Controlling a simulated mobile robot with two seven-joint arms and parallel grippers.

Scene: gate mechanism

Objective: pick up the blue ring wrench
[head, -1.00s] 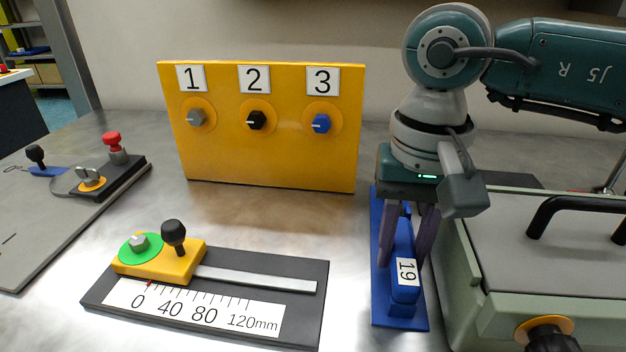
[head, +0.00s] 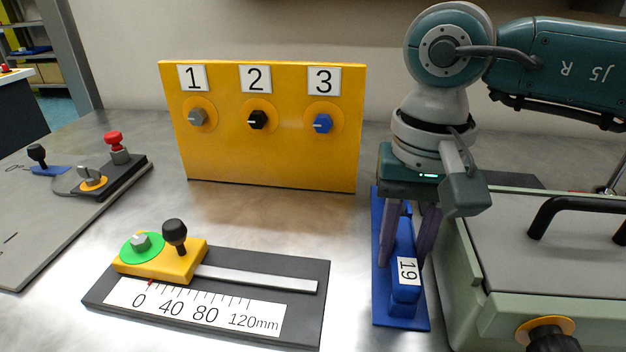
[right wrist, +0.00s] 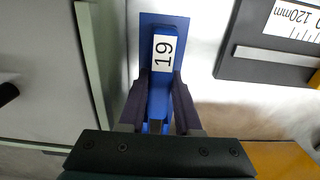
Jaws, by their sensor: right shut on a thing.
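The blue ring wrench (head: 405,293) carries a white label with 19. It lies lengthwise on a flat blue base plate (head: 381,300), right of the middle in the head view. My right gripper (head: 405,256) points down from above with its two fingers on either side of the wrench, and is shut on it. In the right wrist view the wrench (right wrist: 158,102) runs between the two dark fingers (right wrist: 160,88), its label end beyond the fingertips. The wrench's far end is hidden by the gripper. It still appears to be at the base plate. My left gripper is not in view.
A yellow panel (head: 270,168) with knobs 1, 2 and 3 stands behind. A slider with a millimetre scale (head: 200,310) lies to the left. A grey-green box (head: 545,265) with a black handle stands close on the right. Bare metal table lies between slider and panel.

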